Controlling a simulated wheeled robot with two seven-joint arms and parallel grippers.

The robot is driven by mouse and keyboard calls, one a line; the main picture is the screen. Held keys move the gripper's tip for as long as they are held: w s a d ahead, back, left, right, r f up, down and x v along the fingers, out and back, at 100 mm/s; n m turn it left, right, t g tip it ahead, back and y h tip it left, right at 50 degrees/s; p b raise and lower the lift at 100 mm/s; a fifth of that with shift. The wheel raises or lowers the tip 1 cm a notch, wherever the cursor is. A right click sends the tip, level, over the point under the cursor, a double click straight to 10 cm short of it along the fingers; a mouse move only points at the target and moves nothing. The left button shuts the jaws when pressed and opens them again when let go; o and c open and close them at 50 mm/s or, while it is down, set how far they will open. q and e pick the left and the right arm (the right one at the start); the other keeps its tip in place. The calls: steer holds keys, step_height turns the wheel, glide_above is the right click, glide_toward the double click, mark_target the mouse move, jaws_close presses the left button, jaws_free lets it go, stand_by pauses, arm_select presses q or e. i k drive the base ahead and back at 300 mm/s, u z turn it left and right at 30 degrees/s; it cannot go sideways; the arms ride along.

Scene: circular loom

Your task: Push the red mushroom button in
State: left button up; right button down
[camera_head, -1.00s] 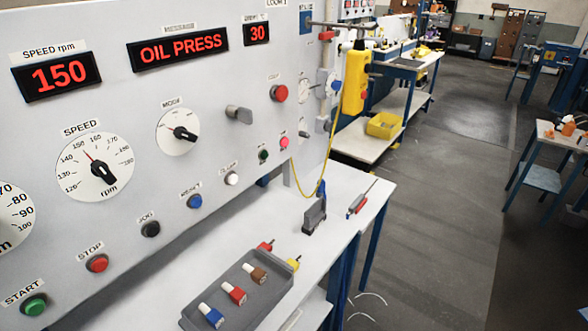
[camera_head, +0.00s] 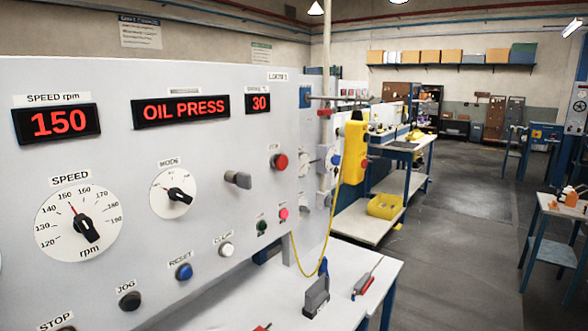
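A red mushroom button (camera_head: 279,161) sticks out from the right part of the grey loom control panel (camera_head: 120,150). It sits to the right of a grey lever-like knob (camera_head: 238,179) and below the small red display reading 30 (camera_head: 258,103). I cannot tell from this angle how far in the button is. A smaller pinkish-red button (camera_head: 283,214) is lower on the same panel. Neither of my grippers shows in the head view, and nothing touches the red mushroom button.
A white table (camera_head: 370,285) with a grey block (camera_head: 316,296) and a red-handled tool (camera_head: 364,284) stands below the panel. A yellow pendant box (camera_head: 354,150) hangs at the panel's right edge. A workbench with a yellow bin (camera_head: 385,206) is behind. Open floor lies to the right.

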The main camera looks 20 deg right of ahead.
mark_target(281, 163)
steer(key=k, duration=0.5)
steer(key=z, duration=1.4)
steer(key=i, duration=1.1)
steer(key=u, duration=1.95)
